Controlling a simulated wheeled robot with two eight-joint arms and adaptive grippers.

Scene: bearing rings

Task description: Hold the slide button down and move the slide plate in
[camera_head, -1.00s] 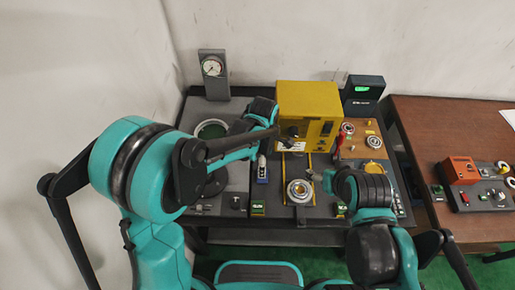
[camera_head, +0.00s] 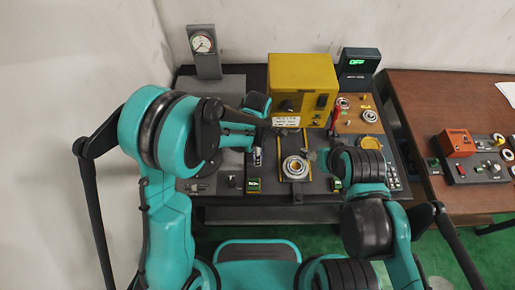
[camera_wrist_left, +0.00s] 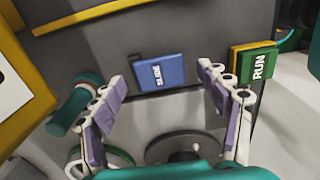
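The blue button marked SLIDE (camera_wrist_left: 160,73) shows in the left wrist view, on a dark panel beyond my left gripper (camera_wrist_left: 160,84). The gripper's two purple-padded fingers are open and empty, one on each side of the button in that picture; I see no contact. The slide plate (camera_head: 295,180) carries a bearing ring (camera_head: 295,167) between yellow rails, in front of the yellow machine. My right gripper (camera_head: 317,160) is to the right of the ring; its fingers are too small to read.
The yellow machine (camera_head: 303,80) stands behind the plate. A gauge stand (camera_head: 204,55) is at back left, a dark display box (camera_head: 358,66) at back right. A brown table (camera_head: 440,110) adjoins at right.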

